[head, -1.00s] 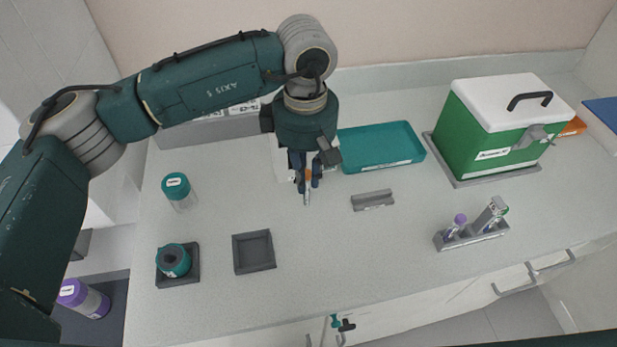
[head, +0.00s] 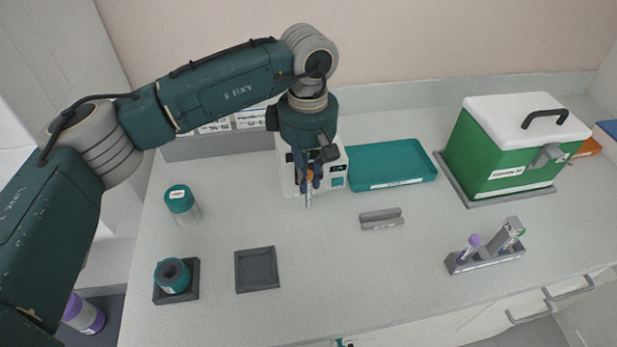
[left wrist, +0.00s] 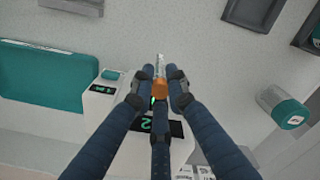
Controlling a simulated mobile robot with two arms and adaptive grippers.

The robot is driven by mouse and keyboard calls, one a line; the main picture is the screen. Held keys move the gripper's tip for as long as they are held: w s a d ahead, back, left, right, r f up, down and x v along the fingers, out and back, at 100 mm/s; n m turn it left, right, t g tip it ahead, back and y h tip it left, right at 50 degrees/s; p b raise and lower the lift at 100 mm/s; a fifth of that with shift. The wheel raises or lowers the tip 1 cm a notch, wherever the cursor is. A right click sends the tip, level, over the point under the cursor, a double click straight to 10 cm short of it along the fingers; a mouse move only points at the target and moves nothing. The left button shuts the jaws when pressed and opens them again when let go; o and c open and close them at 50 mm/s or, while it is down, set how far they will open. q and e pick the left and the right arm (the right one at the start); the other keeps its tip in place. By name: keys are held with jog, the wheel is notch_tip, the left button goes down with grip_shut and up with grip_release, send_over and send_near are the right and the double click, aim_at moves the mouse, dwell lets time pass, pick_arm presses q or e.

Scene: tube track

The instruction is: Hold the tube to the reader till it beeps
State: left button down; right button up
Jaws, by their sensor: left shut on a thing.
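My left gripper (head: 309,178) points down and is shut on a tube (head: 309,200) with an orange cap. The tube's clear end sticks out below the fingers. In the left wrist view the fingers (left wrist: 158,85) close around the orange cap (left wrist: 159,89), with the clear tube beyond. The reader (head: 329,158) is a white box just behind the gripper, partly hidden by it. In the left wrist view the reader (left wrist: 100,103) has a dark panel with green lit marks, partly covered by the fingers. I cannot tell whether tube and reader touch. My right gripper is not in view.
A teal tray (head: 392,181) lies right of the reader, then a green box with white lid (head: 508,150). In front are a grey block (head: 381,218), a rack (head: 487,258) with a purple-capped tube, a square tray (head: 257,270) and a teal-lidded jar (head: 181,203).

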pick_arm(q)
jog(key=s+d+r+p, duration=0.1)
jog(key=s+r, duration=0.4)
dwell(0.5)
